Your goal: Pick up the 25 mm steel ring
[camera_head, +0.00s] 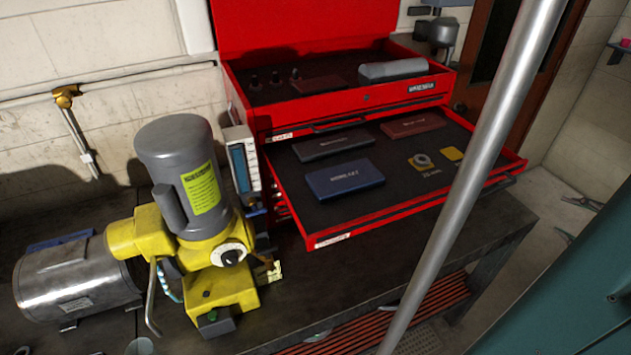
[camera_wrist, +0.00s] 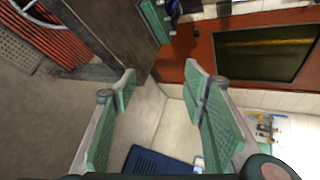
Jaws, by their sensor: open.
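The steel ring (camera_head: 422,160) lies in the open red drawer (camera_head: 395,207) in the head view. It is a small grey ring on a yellow patch, with a "25 mm" mark just below it. A second yellow patch (camera_head: 452,154) lies to its right. My gripper (camera_wrist: 160,76) shows only in the wrist view, its two green-padded fingers wide apart with nothing between them. It is away from the drawer, over floor and facing a brown door. The ring is not in the wrist view.
A blue case (camera_head: 344,180), a dark case (camera_head: 333,144) and a dark red case (camera_head: 412,125) share the drawer. A yellow machine with a grey motor (camera_head: 176,155) stands left of the red toolbox. A slanted silver bar crosses before the drawer's right part.

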